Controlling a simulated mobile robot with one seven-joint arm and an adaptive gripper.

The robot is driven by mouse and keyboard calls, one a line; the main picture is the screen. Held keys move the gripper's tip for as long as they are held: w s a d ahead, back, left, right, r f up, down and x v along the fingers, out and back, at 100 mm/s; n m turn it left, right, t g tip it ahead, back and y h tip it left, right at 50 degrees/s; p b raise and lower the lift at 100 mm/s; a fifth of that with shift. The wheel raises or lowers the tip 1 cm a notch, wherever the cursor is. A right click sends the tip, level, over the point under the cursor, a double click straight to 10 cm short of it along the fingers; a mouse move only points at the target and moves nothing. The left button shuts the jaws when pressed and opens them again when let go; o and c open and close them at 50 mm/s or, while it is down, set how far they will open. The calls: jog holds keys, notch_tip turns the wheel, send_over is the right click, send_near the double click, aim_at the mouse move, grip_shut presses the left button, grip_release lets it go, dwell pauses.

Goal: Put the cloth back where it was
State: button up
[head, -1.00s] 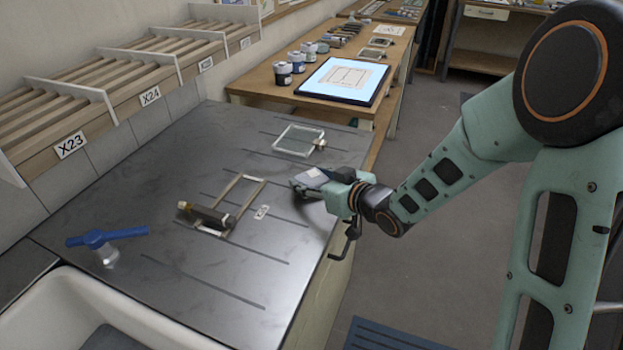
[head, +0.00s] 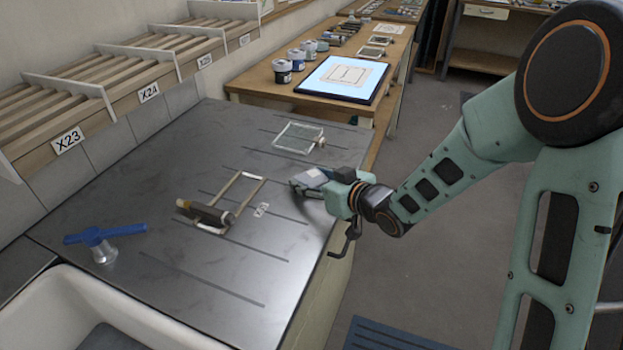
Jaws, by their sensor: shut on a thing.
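My gripper (head: 318,190) is at the right side of the dark metal worktop (head: 150,230), low over its right edge. It is shut on a small pale grey piece that looks like the cloth (head: 312,178). The cloth sits at the gripper's tip; its far side and underside are hidden. I cannot tell whether it touches the worktop.
A glass frame (head: 298,138) lies behind the gripper. A wooden frame (head: 240,193) with a dark roller-like tool (head: 207,216) lies to the left. Slatted racks (head: 100,85) line the wall.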

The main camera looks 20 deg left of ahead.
jog(key=shift+f, duration=0.2)
jog(key=o, duration=1.3)
jog(key=shift+o, duration=0.2)
jog(key=shift+d+r, duration=0.1)
jog(key=shift+d, duration=0.05)
